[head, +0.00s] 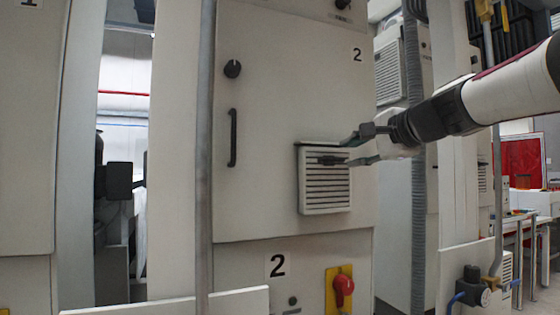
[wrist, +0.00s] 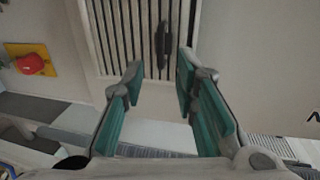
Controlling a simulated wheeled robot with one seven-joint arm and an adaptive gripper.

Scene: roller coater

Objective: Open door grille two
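The grille (head: 325,195) is a pale slatted panel low on the right of the door marked 2 (head: 285,85). It appears closed. A small dark handle (head: 329,160) sits near its top. My gripper (head: 348,152) reaches in from the right, with its fingers at the upper right of the grille. In the wrist view the grille (wrist: 105,40) fills the top middle, and its dark handle (wrist: 162,45) lies between and just beyond the open green-padded fingertips (wrist: 160,65). The gripper holds nothing. I cannot tell whether a fingertip touches the grille.
A black door handle (head: 233,138) and a round knob (head: 232,69) are left of the grille. A red switch on a yellow plate (head: 343,285) is below it and also shows in the wrist view (wrist: 30,63). A grey vertical pole (head: 205,150) stands at the left.

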